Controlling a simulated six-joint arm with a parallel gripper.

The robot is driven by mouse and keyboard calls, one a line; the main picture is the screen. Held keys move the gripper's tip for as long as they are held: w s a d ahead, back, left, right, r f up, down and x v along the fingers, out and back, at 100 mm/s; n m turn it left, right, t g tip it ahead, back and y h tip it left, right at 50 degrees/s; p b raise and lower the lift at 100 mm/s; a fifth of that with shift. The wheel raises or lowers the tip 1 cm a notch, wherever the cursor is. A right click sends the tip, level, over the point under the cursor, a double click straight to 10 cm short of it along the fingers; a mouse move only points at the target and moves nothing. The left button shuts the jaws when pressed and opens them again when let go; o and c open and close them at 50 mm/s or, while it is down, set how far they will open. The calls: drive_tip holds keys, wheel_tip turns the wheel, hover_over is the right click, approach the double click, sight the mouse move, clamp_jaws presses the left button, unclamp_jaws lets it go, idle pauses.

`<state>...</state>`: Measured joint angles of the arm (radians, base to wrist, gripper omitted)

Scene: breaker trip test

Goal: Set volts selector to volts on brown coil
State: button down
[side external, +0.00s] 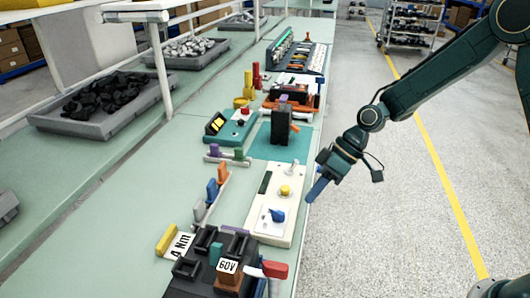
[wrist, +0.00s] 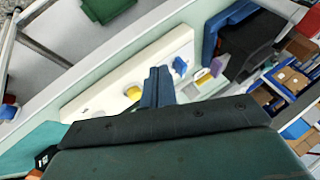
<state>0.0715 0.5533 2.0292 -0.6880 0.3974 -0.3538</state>
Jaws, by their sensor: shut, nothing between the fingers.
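A cream panel (side external: 262,227) lies along the right edge of the bench. It carries a yellow knob (side external: 285,191) and a blue pointer knob (side external: 277,215) on a white dial; I cannot read the dial marks. In the wrist view the yellow knob (wrist: 134,93) and blue knob (wrist: 180,66) also show. A brown coil (side external: 229,279) with a "60V" label (side external: 228,266) sits on a black block at the near end. My gripper (side external: 316,192) is shut and empty, to the right of the panel and apart from both knobs. Its blue fingers (wrist: 158,74) hide part of the panel.
A "4 Nm" card (side external: 180,245) and a row of coloured pieces (side external: 212,190) stand left of the panel. Trays of parts (side external: 100,112) sit farther left.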

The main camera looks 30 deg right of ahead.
sight(278, 215)
drive_tip(key=s+d+r, duration=0.2)
drive_tip(key=d+r, duration=0.1)
drive_tip(key=r, duration=0.2)
drive_tip(key=shift+s+d+r, duration=0.15)
drive_tip(key=shift+s+r, duration=0.15)
drive_tip(key=w+d, duration=0.1)
drive_tip(key=w, duration=0.4)
drive_tip(key=x, duration=0.9)
drive_tip(key=shift+w+a+f, duration=0.1)
drive_tip(key=shift+a+f, duration=0.05)
drive_tip(key=shift+a, duration=0.1)
drive_tip(key=shift+s+a, duration=0.2)
drive_tip(key=shift+a, duration=0.25)
drive_tip(key=shift+s+a, duration=0.25)
drive_tip(key=shift+a, duration=0.2)
drive_tip(key=shift+s+a, duration=0.2)
drive_tip(key=shift+a, duration=0.25)
drive_tip(key=shift+s+a, duration=0.25)
drive_tip(key=shift+a, duration=0.2)
